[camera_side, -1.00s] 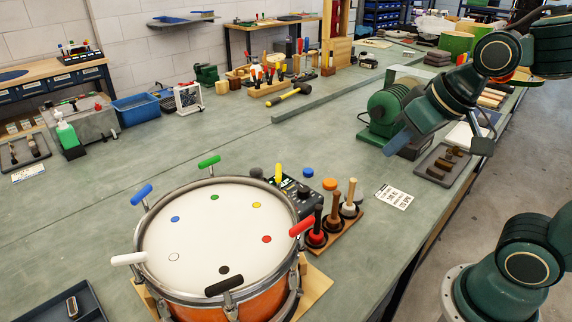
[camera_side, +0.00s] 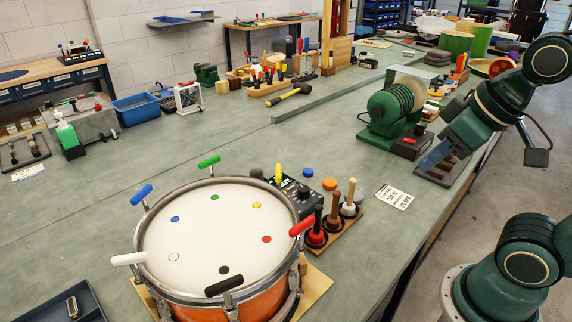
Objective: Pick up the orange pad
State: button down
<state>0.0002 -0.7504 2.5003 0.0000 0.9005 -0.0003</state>
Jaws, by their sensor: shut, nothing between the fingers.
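The pad is in clear view.
A blue disc (camera_side: 308,172) and a black control box (camera_side: 300,198) lie close left of the pad. The tool rack (camera_side: 340,224) stands just in front. The drum (camera_side: 195,235) with coloured T-handles is at left. A printed card (camera_side: 394,197) lies to the right.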

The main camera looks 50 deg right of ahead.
dwell(0.4)
jog(key=c, duration=1.1)
grip_release()
jog(key=shift+w, duration=0.1)
